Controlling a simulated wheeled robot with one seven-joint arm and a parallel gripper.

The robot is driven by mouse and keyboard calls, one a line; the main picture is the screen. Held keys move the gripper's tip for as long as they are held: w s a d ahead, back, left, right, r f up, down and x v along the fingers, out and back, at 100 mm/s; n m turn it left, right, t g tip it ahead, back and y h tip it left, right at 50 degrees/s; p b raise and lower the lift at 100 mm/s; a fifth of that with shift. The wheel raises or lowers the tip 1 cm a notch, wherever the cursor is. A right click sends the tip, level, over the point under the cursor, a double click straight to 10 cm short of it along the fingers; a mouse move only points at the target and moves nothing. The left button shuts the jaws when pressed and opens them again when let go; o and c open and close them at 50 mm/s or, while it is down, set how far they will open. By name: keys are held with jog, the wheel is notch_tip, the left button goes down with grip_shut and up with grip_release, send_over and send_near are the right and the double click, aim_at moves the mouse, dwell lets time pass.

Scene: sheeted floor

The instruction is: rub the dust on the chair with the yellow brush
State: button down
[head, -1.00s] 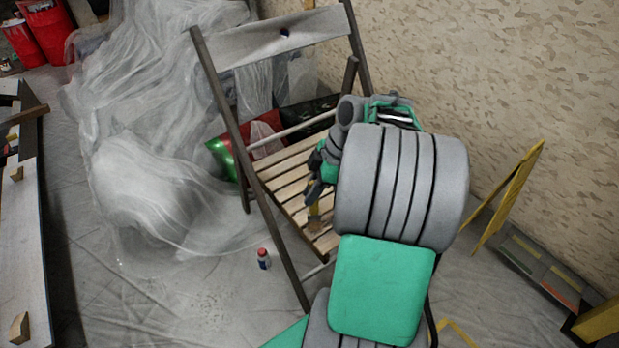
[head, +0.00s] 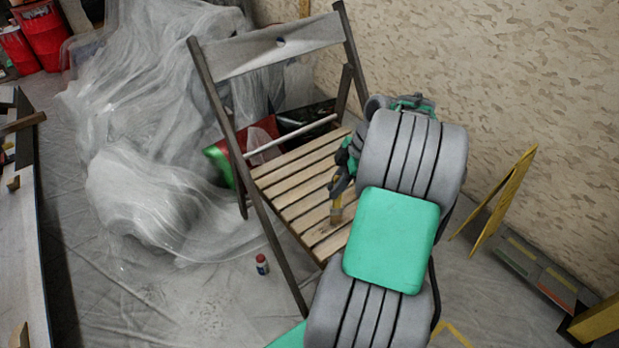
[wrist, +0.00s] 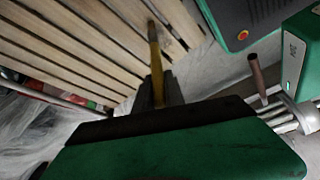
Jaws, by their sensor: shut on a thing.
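The folding chair has a dark frame, a pale backrest (head: 250,53) and a wooden slatted seat (head: 303,188), also in the wrist view (wrist: 75,40). My gripper (head: 341,186) is low over the right part of the seat, shut on the yellow brush (head: 337,208). The brush points down, its tip at or just above the slats; I cannot tell whether it touches. In the wrist view the yellow brush (wrist: 155,58) extends from my gripper (wrist: 158,95) towards the slats. A faint brownish patch by the brush tip may be dust. My arm hides the seat's right side.
Plastic sheeting (head: 150,190) covers a heap left of the chair. A small red-capped bottle (head: 262,266) stands on the floor by the chair's front leg. The wall (head: 540,90) is close behind and right. A yellow A-shaped stand (head: 497,205) is at right.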

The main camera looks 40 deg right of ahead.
jog(key=shift+a+b, duration=0.9)
jog(key=shift+a, duration=3.1)
notch_tip(320, 180, up, 8)
jog(key=p, duration=0.6)
jog(key=shift+s+a, duration=0.15)
jog(key=shift+a, duration=0.2)
